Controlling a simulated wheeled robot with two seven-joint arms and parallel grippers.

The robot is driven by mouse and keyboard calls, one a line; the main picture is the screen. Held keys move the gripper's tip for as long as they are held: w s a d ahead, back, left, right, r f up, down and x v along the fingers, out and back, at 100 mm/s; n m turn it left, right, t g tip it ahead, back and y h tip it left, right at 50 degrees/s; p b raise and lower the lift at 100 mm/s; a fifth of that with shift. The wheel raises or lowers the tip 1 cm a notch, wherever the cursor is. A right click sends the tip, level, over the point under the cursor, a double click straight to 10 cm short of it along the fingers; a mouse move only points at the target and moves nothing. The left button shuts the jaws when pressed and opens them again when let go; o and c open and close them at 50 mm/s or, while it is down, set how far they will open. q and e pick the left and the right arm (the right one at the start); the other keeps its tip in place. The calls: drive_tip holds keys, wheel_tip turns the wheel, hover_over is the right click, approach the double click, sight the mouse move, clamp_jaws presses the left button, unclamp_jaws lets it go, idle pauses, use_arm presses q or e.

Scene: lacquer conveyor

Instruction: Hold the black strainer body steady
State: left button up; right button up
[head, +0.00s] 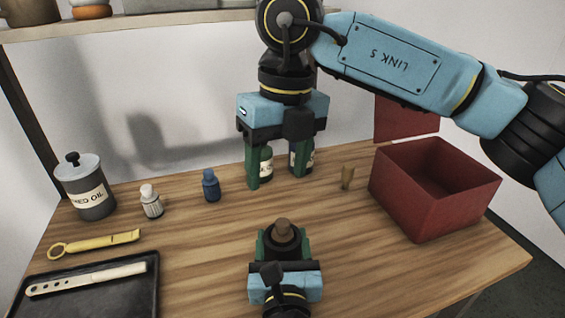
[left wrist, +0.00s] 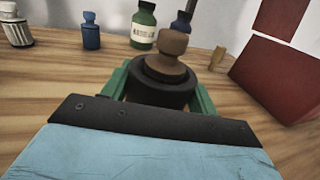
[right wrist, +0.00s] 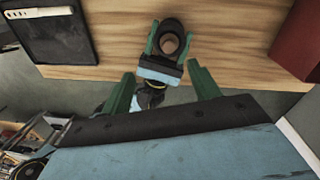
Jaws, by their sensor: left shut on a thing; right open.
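The black strainer body (head: 276,240) stands upright at the front middle of the table, with a brown knob-shaped piece (head: 283,228) in its top. My left gripper (head: 284,246) is shut on it, one green finger on each side. In the left wrist view the black body (left wrist: 158,90) sits between the fingers, its lower part hidden by the gripper. My right gripper (head: 278,172) is open and empty, pointing down above the table farther back. The right wrist view shows the body (right wrist: 181,24) from above, apart from the right fingers (right wrist: 160,85).
A red box (head: 440,205) stands at the right, a small brown peg (head: 347,177) beside it. Labelled bottles (head: 266,162) stand behind my right gripper.

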sight(283, 222)
drive_tip(key=shift+h, duration=0.5)
drive_tip(key=f, duration=1.2)
drive_tip(key=shift+d, duration=0.3)
drive_tip(key=c, duration=1.2)
drive_tip(key=shift+o, duration=0.2)
drive_tip(key=shift+r, duration=4)
drive_tip(key=shift+r, duration=1.5)
use_arm(q)
drive_tip(key=o, duration=1.2)
